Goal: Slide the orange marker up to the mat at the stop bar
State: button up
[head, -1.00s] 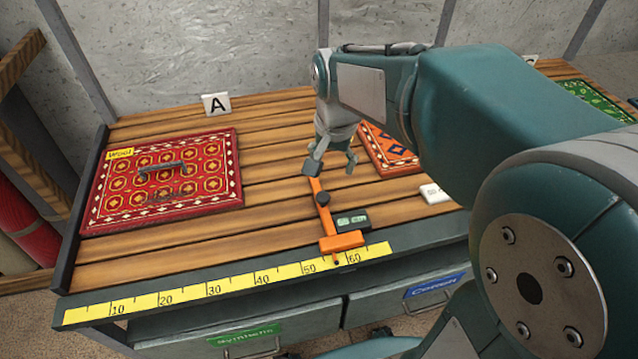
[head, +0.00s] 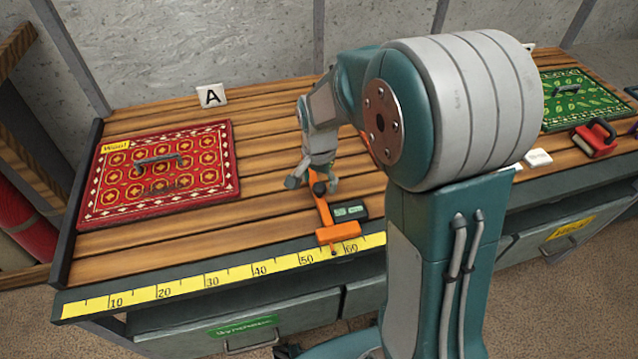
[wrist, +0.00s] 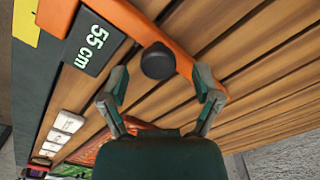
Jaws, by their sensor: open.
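The orange marker (head: 338,232) lies across the front part of the bench, its pointer between 50 and 60 on the yellow ruler. The red patterned mat (head: 110,190), labelled Wool, lies at the left end beside the dark stop bar (head: 75,220), well left of the marker. My gripper (head: 312,185) is open over the marker's arm. In the wrist view its fingertips (wrist: 162,88) are on either side of the knob, apart from it.
The yellow ruler (head: 210,280) runs along the front edge. Bare planks (head: 265,195) lie between the marker and the red mat. A sign A (head: 211,96) stands at the back. A green mat (head: 585,98) and a red-based brush (head: 594,138) are at the right.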

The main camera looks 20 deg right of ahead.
jog(key=shift+f, duration=0.6)
jog(key=shift+c, duration=0.3)
jog(key=c, duration=0.9)
jog(key=shift+a, duration=0.1)
jog(key=a, duration=1.5)
jog(key=shift+a, duration=0.3)
